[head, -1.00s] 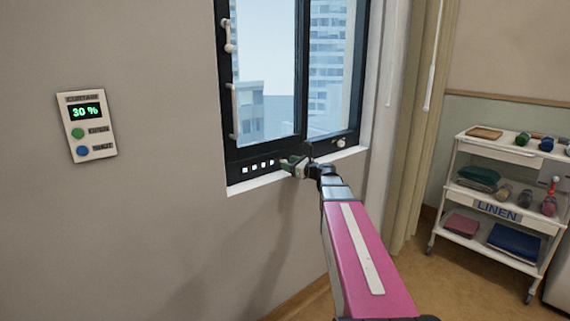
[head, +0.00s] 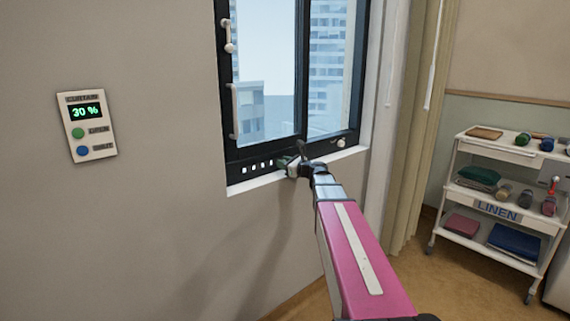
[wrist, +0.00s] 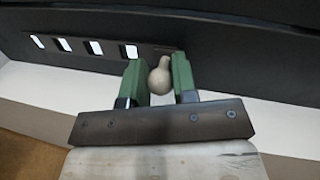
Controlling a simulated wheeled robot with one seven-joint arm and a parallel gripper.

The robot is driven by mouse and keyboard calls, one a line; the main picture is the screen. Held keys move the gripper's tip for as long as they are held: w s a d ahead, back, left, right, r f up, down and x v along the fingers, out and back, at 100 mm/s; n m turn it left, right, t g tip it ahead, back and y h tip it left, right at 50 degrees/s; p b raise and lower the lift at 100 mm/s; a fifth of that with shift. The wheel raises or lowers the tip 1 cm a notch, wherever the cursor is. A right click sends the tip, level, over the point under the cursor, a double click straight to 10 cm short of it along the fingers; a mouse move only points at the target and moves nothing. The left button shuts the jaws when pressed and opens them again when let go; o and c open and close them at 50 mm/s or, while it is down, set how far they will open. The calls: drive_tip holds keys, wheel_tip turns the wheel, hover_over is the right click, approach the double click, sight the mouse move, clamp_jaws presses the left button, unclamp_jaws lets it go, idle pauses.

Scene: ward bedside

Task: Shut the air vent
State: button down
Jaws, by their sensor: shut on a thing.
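The air vent (head: 257,166) is a dark strip in the window's bottom rail with several bright slots in a row. The slots (wrist: 66,44) also show in the wrist view, left of my gripper. A pale round knob (wrist: 160,78) sits at the strip's right part, between the two green fingers. My gripper (wrist: 160,82) is shut on this knob. In the head view my gripper (head: 286,163) is at the window's bottom rail, just right of the slots, and hides the knob there.
The white sill (head: 245,187) runs just below the rail. A window handle (head: 234,110) is on the left frame, and another pale knob (head: 340,142) is at lower right. A curtain panel (head: 93,126) reading 30 % is on the wall. A linen trolley (head: 497,190) stands right.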

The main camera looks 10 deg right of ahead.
drive_tip(key=shift+s+a, duration=0.5)
drive_tip(key=shift+a, duration=0.3)
drive_tip(key=c, duration=0.9)
unclamp_jaws()
drive_tip(key=v, duration=1)
drive_tip(key=shift+s+d, duration=0.25)
